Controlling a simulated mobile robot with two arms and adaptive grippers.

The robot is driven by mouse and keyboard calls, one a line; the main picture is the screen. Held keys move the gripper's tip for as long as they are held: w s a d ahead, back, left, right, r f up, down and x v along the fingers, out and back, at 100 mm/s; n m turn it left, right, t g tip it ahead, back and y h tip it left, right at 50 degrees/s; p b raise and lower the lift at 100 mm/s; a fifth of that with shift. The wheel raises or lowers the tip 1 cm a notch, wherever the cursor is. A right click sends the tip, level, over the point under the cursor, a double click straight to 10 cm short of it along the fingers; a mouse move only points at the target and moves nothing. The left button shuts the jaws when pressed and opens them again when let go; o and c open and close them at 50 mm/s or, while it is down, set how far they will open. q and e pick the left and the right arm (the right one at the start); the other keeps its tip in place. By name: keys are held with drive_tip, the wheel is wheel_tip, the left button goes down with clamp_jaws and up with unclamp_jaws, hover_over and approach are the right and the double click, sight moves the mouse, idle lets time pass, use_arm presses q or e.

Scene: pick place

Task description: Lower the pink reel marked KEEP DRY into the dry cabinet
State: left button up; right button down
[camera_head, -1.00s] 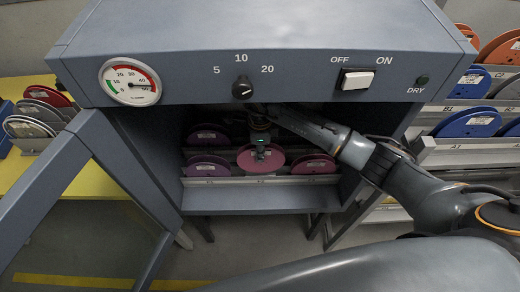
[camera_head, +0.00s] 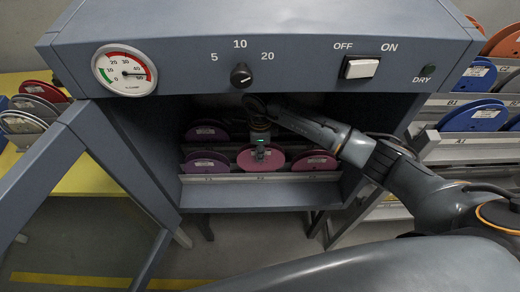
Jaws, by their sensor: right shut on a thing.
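The dry cabinet (camera_head: 110,52) stands open, its door (camera_head: 45,172) swung out to the left. My right arm reaches into it from the right. My right gripper (camera_head: 260,151) is shut on the pink reel (camera_head: 272,163), which stands upright at the middle of the front rack (camera_head: 225,179). The reel's lower edge meets the rack rail; whether it rests fully in its slot I cannot tell. Its label is too small to read, and the gripper covers its upper middle. My left gripper is not in view.
A purple reel (camera_head: 205,165) stands left of the held reel and another pink-purple reel (camera_head: 314,162) stands right. More purple reels (camera_head: 206,132) are on the back rack. The cabinet's roof panel hangs close above my arm. Shelves of blue reels (camera_head: 472,118) are outside right.

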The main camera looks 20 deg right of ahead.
drive_tip(key=shift+f+b, duration=0.8)
drive_tip(key=shift+f, duration=0.2)
drive_tip(key=shift+f, duration=0.15)
drive_tip(key=shift+f+b, duration=0.75)
drive_tip(key=shift+b, duration=0.05)
drive_tip(key=c, duration=0.8)
unclamp_jaws()
